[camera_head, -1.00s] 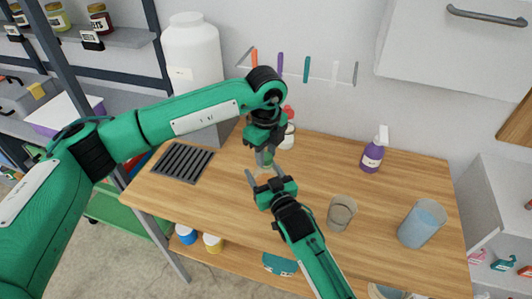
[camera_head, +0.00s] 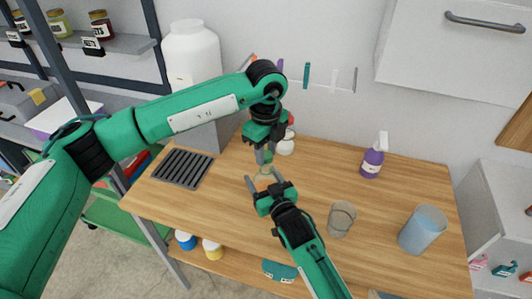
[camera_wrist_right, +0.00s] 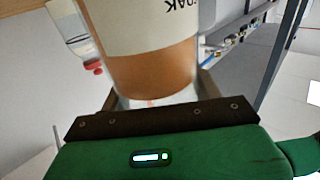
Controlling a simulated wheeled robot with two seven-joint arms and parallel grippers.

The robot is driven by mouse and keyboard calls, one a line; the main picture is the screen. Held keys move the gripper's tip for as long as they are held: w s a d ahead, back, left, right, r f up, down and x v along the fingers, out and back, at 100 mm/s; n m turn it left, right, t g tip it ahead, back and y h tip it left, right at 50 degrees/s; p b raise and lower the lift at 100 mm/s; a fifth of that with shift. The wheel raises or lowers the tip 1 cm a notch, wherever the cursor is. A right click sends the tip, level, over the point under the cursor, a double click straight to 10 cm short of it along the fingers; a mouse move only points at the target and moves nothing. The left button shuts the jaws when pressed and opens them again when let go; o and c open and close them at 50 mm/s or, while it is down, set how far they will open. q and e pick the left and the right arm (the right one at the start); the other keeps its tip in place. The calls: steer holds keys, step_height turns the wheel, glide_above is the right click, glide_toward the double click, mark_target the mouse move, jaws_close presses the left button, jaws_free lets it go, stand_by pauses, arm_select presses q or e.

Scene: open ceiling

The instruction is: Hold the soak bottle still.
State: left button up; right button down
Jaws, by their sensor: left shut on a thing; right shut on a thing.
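The soak bottle (camera_wrist_right: 150,65) fills the middle of the right wrist view, with a pale label and amber lower part; its label letters appear upside down. My right gripper (camera_head: 264,179) is shut around it, one finger on each side, over the table. In the head view only a small pale-tan part of the bottle shows between the fingers. Whether this thing touches the bottle is hard to tell.
The wooden table (camera_head: 310,240) carries a dark grate (camera_head: 183,168), a purple spray bottle (camera_head: 373,158), a clear cup (camera_head: 341,219), a bluish container (camera_head: 422,230) and a white red-topped bottle (camera_head: 286,146). A large white jar (camera_head: 192,60) stands behind the grate.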

arm_select(q)
steer(key=shift+r, duration=1.5)
arm_select(e)
steer(key=shift+c, duration=1.2)
jaws_free()
arm_select(q)
steer(key=shift+f, duration=0.1)
arm_select(e)
steer(key=shift+s, duration=0.1)
